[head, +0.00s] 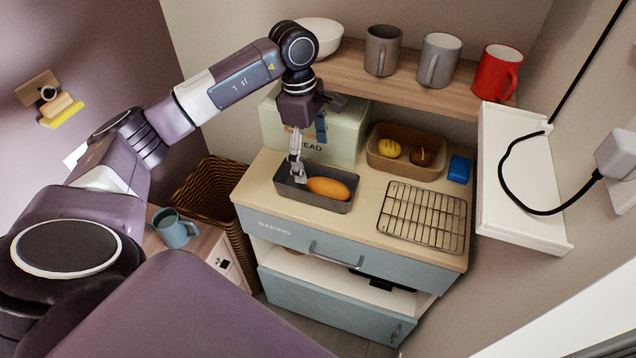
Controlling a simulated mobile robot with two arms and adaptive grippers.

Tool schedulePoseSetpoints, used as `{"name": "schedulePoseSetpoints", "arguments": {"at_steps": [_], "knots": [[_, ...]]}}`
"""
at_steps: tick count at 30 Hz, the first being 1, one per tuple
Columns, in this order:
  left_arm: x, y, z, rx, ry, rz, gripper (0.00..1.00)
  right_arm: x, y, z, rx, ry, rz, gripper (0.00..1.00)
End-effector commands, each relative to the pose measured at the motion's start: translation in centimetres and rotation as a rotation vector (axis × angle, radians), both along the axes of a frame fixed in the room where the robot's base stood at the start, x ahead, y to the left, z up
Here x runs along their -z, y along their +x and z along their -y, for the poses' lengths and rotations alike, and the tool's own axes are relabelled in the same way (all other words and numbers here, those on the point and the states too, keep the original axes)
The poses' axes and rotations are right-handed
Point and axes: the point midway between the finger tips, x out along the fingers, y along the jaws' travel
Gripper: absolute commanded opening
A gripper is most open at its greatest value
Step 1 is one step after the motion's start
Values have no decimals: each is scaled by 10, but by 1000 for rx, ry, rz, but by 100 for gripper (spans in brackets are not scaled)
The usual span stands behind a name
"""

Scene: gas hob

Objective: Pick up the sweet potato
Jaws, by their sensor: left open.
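An orange sweet potato (328,188) lies in a dark rectangular pan (315,205) on the wooden top of a blue cabinet. My left gripper (298,179) points down over the left part of the pan. It is open and empty, with its fingertips close to the left end of the sweet potato. I cannot tell whether they touch it. My right gripper does not show.
A green bread box (343,146) stands behind the pan. A wire rack (424,215), a blue block (459,169) and a brown tray (405,172) holding round items lie to the right. A shelf (350,82) with mugs hangs above.

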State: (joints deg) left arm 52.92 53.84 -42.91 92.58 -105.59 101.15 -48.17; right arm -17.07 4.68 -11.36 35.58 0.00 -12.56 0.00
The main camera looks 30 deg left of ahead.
Motion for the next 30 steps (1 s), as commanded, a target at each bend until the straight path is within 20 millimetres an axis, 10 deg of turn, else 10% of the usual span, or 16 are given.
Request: {"name": "schedulePoseSetpoints", "arguments": {"at_steps": [6, 18, 30], "knots": [[18, 1, 3, 1, -2, 1, 89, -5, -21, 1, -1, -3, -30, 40], [71, 2, 9, 1, -2, 0, 89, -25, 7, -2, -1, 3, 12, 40], [75, 3, 9, 1, -1, 1, 75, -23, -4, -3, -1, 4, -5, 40]]}}
